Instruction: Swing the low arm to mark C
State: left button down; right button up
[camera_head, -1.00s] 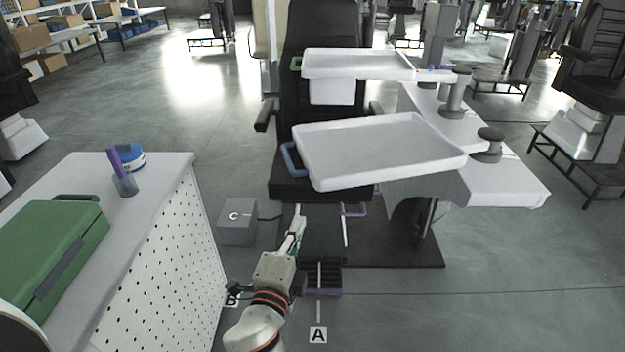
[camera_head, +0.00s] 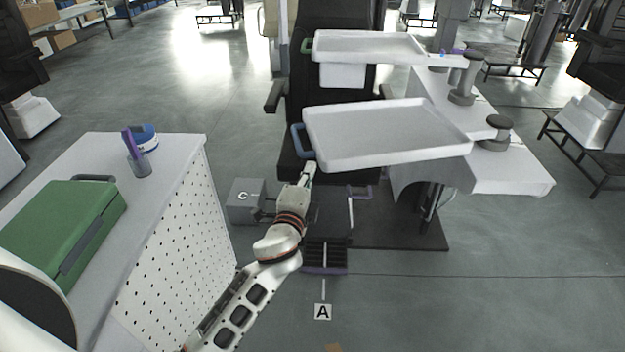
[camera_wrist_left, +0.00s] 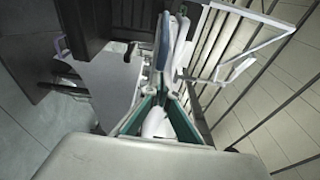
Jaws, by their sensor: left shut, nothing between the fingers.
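The low arm carries a white tray (camera_head: 385,135) with a blue handle (camera_head: 298,141) at its left end. It spans in front of the black chair and joins a grey post (camera_head: 498,132) on the right. Mark C (camera_head: 243,196) is on a grey box on the floor, left of the chair. My left gripper (camera_head: 309,168) is shut and empty, just below the blue handle; contact cannot be told. In the left wrist view, its teal fingers (camera_wrist_left: 160,90) point toward the blue handle (camera_wrist_left: 163,40). My right gripper is not in view.
An upper white tray (camera_head: 370,47) with a green handle hangs above the low one. A white cabinet (camera_head: 175,230) with a green case (camera_head: 62,228) stands at left. Mark A (camera_head: 322,312) is on the floor in front. A footrest (camera_head: 325,255) lies below the chair.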

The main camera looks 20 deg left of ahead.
pick_arm(q)
jog(key=shift+w+a, duration=0.35)
jog(key=shift+a, duration=0.1)
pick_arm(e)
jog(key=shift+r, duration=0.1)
